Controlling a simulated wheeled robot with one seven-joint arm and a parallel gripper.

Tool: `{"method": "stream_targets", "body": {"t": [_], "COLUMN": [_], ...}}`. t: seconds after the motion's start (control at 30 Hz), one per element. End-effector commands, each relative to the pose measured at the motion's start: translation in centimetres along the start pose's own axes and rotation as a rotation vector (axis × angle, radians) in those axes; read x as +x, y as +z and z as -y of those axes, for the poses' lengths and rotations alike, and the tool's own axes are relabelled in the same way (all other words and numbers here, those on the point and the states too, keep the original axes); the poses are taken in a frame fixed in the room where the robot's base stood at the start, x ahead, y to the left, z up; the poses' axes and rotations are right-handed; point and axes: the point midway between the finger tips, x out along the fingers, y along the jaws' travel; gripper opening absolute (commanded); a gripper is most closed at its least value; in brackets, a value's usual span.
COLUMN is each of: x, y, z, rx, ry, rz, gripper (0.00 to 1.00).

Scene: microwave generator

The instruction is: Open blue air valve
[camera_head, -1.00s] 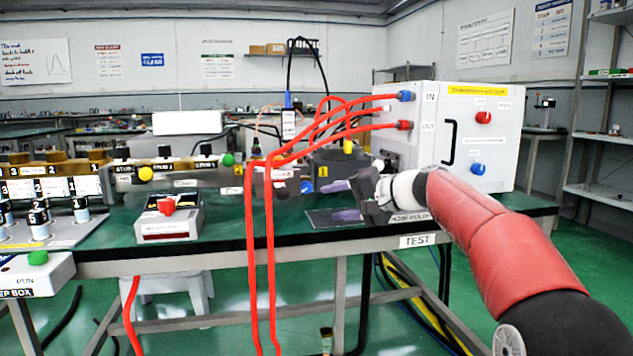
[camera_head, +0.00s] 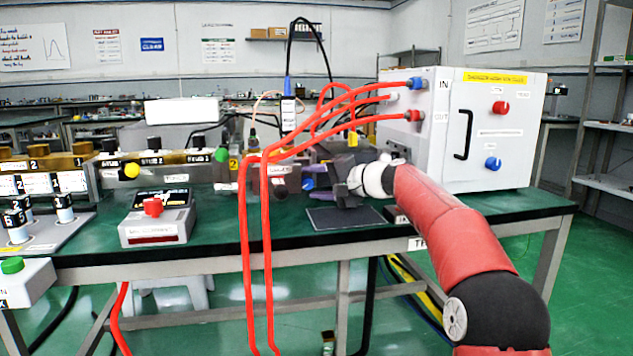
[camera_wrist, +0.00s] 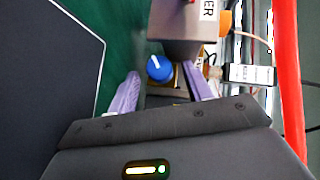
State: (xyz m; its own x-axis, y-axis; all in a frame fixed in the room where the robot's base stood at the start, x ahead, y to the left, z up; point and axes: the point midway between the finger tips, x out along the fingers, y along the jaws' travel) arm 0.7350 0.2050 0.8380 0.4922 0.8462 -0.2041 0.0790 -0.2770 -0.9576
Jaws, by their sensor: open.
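A blue knob with a white pointer line (camera_wrist: 159,68), likely the blue air valve, shows in the wrist view on a dark block. It is also small in the head view (camera_head: 308,184), on the front of the bench equipment, partly crowded by my fingers. My gripper (camera_wrist: 161,72) is open, with one purple finger to each side of the knob in the wrist view. I cannot tell whether either finger touches it. In the head view my gripper (camera_head: 311,182) is at the knob from the right, its dark body above the bench.
A grey box (camera_wrist: 188,22) lies just beyond the knob. Red hoses (camera_head: 256,255) hang down left of my gripper. A white cabinet (camera_head: 470,135) with red and blue knobs stands at the right. A dark mat (camera_head: 345,219) lies on the green bench below my gripper.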

Motion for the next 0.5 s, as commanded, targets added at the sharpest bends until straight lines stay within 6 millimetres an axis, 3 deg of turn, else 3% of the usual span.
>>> {"method": "stream_targets", "body": {"t": [0.27,0.5], "x": [0.15,0.14], "y": [0.00,0.01], "z": [0.00,0.01], "rx": [-0.001,-0.001], "ry": [0.000,0.000], "rz": [0.000,0.000], "gripper": [0.49,0.17]}}
